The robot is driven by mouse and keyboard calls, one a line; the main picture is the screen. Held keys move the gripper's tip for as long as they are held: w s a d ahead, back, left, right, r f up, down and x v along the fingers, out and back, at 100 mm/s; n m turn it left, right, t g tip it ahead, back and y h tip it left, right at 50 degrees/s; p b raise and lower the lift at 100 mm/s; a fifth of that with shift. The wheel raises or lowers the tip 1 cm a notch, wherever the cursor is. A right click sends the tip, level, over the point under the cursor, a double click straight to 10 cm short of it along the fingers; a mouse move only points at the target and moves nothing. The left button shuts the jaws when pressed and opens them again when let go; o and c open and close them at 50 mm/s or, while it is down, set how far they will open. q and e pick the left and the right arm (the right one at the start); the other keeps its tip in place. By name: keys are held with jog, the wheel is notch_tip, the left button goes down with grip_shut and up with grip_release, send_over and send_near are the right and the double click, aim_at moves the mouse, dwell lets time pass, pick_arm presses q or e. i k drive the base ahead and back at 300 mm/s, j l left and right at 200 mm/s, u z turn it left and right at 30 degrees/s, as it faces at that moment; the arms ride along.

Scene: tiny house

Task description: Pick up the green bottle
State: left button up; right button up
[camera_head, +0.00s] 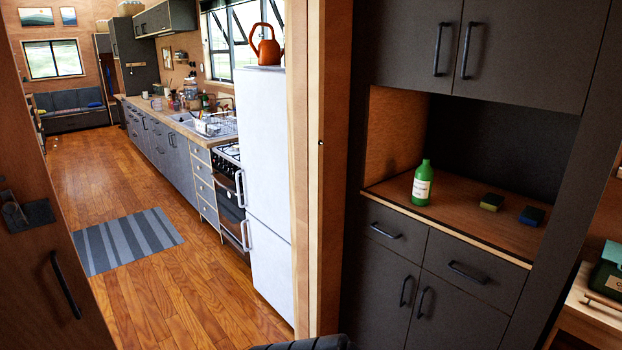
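The green bottle (422,184) has a white label and stands upright on the wooden counter (462,206) of a dark cabinet's open niche. It is near the front left of that counter, and nothing blocks my view of it. Neither of my grippers shows clearly in the head view. A dark ribbed piece pokes in at the bottom edge, and I cannot tell what part it is.
Two sponges (491,202) (531,216) lie right of the bottle. Cabinet doors hang above the niche; drawers (397,231) are below. A wooden doorpost (318,150) and a white fridge (268,180) stand left. The wooden floor (150,290) beyond is open, with a striped rug (128,241).

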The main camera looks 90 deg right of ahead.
aim_at(424, 175)
jog(key=z, duration=3.45)
jog(key=u, duration=4.35)
jog(key=z, duration=4.05)
